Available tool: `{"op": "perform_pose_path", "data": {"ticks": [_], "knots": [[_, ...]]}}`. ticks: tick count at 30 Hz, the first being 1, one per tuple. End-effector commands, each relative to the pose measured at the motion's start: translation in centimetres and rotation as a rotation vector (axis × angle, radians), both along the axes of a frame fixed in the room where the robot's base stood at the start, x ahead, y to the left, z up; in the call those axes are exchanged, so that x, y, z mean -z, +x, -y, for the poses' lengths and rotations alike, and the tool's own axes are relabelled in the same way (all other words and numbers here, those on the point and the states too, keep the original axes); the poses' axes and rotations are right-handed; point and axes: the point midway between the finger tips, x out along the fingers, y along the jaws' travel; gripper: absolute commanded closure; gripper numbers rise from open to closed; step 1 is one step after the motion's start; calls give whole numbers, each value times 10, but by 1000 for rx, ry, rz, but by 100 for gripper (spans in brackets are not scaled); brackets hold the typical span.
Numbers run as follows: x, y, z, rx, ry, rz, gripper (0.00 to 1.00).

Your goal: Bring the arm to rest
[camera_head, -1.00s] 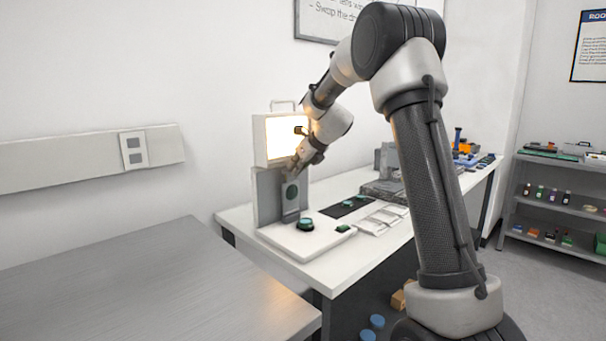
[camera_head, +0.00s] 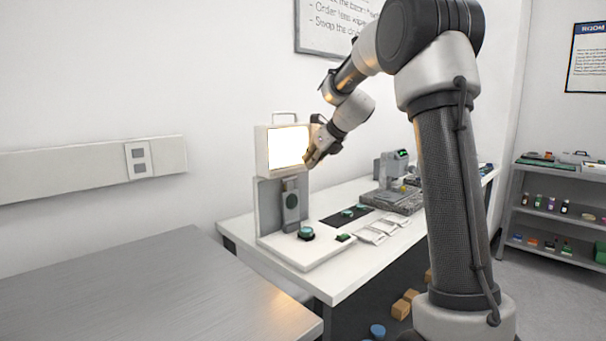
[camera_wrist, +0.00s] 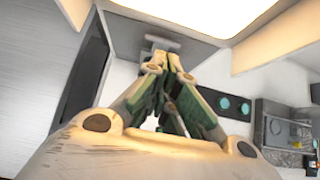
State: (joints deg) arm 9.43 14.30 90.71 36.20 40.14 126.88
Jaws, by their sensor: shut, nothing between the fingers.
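My gripper (camera_head: 312,162) is raised in front of the right side of the lit lamp box (camera_head: 289,147), above the white table. In the wrist view my gripper (camera_wrist: 168,60) has its fingertips together, with nothing held between them. The bright panel of the lamp box (camera_wrist: 195,12) fills the top of the wrist view. My arm is bent over from the right, its elbow high and its forearm reaching down to the left.
The interferometer stand (camera_head: 268,205) is under the lamp box on the white base. A round green-topped piece (camera_head: 306,233), a black mat (camera_head: 345,216) and white packets (camera_head: 375,230) lie to its right. A grey table (camera_head: 140,290) is at left, bare. Shelves (camera_head: 560,200) stand at right.

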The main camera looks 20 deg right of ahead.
Motion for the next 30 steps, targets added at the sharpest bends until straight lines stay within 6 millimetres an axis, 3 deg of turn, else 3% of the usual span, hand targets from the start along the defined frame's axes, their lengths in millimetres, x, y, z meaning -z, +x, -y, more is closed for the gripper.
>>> {"op": "perform_pose_path", "data": {"ticks": [6, 14, 17, 20, 22, 26, 29, 30], "knots": [[-23, -12, 5, 1, 1, 0, 100], [-27, -14, 6, -42, -39, 15, 100], [-25, -17, 6, -177, -160, 54, 100], [0, -33, 9, -422, -369, 67, 100], [27, -59, 12, -648, -528, 60, 100], [50, -131, 11, -1115, -808, 84, 100], [57, -202, 8, -1509, -999, 129, 100], [60, -235, 7, -1675, -1070, 153, 100]]}}
